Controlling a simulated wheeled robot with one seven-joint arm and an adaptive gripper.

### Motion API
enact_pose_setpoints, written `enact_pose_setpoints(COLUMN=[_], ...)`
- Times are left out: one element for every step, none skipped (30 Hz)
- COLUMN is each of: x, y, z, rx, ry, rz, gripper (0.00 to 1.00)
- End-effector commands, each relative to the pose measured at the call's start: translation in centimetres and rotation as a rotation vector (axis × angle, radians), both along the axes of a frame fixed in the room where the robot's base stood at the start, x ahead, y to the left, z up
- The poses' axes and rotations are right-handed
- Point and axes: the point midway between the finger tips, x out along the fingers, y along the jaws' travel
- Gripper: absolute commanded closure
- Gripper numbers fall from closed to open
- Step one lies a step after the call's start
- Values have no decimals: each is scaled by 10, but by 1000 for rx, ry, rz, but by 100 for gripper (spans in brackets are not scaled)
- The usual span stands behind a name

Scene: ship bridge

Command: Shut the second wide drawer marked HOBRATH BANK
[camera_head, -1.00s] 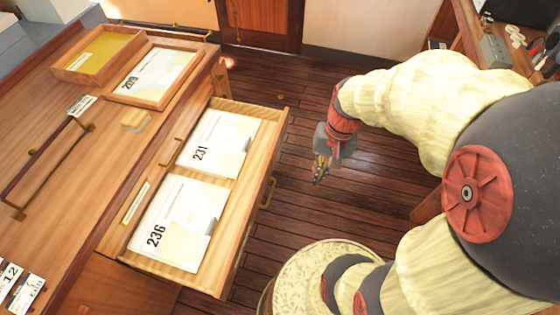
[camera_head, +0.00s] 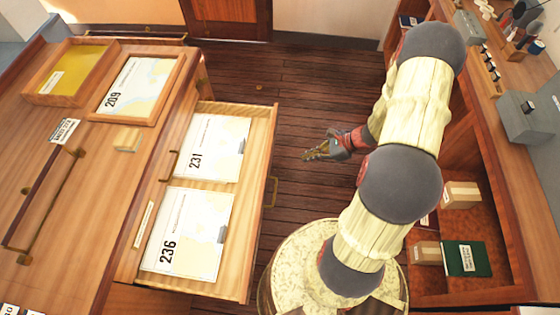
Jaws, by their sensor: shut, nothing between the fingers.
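A wide wooden drawer (camera_head: 256,247) stands pulled out from the chart cabinet at the left. Charts numbered 231 (camera_head: 214,150) and 236 (camera_head: 188,236) lie in it. Brass handles (camera_head: 272,191) show on its front at the right. A pale label (camera_head: 144,226) shows on the cabinet near the drawer's inner edge; its text is too small to read. My gripper (camera_head: 307,156) is shut and empty, to the right of the drawer front and apart from it, over the dark floor. Its fingers point left toward the drawer. Other drawers are hidden below.
On the cabinet top are a tray with chart 209 (camera_head: 137,88), a yellow-bottomed tray (camera_head: 74,74), a small wooden block (camera_head: 127,140) and a brass rail. At the right, shelves hold boxes (camera_head: 461,195) and a green book (camera_head: 466,259).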

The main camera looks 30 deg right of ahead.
Motion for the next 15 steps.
enact_pose_setpoints(x=[1, 1, 2, 3, 4, 6, 8, 10, 13, 15, 18, 21, 24, 26, 29], y=[1, 2, 4, 5, 7, 10, 13, 16, 21, 24, 27, 32, 35, 39, 44], z=[-1, -2, -4, -6, -9, -13, -16, -20, -26, -30, -34, -40, -44, -48, -54], rx=[8, 10, 11, 12, 12, 12, 12, 13, 12, 12, 12, 12, 12, 12, 12], ry=[9, 13, 15, 16, 17, 17, 17, 18, 17, 17, 17, 17, 17, 17, 16], rz=[-19, -20, -22, -21, -21, -19, -20, -19, -17, -18, -16, -16, -16, -16, -16], gripper=[100, 100, 100, 100, 100, 100, 100, 100, 100, 100, 100, 100, 100, 100, 100])
